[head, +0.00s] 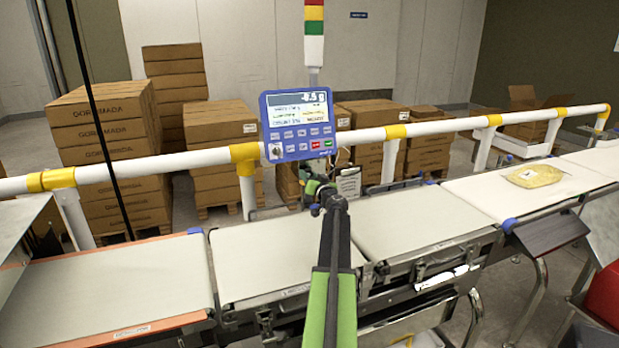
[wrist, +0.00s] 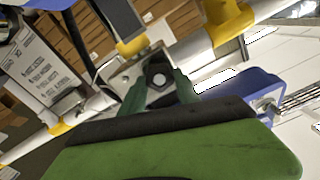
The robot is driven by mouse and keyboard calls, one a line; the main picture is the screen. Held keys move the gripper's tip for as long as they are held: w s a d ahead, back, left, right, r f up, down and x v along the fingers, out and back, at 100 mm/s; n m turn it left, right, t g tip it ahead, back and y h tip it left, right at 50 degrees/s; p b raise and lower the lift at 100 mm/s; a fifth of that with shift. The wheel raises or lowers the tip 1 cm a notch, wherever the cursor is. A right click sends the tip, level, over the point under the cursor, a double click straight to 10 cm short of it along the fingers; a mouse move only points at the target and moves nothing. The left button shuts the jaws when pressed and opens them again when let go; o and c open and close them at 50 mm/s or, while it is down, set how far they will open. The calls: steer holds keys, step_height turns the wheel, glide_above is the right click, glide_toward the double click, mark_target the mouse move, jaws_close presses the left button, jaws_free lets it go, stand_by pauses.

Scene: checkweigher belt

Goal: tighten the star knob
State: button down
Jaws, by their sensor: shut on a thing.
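In the wrist view, the two dark green fingers of my gripper (wrist: 160,92) are closed around a small dark knob with a pale metal centre (wrist: 158,78), which I take to be the star knob. It sits against a grey metal bracket (wrist: 130,70) by the white rail. The fingers hide its sides, so its lobes and how tight it is cannot be told. In the head view, my gripper (head: 328,196) is at the far end of my green arm, just behind the belts and below the rail. There the knob is too small and covered to make out.
A white rail (head: 361,136) with yellow joints crosses behind the belts. A blue display unit (head: 298,147) is mounted at it, with a light tower (head: 314,50) above. Pale conveyor belts (head: 415,225) lie either side of my arm. A yellowish pack (head: 536,176) lies at right.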

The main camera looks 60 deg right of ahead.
steer(key=shift+f+m, duration=0.2)
steer(key=shift+m, duration=8)
steer(key=c, duration=0.9)
jaws_free()
steer(key=v, duration=1.7)
steer(key=shift+s, duration=0.2)
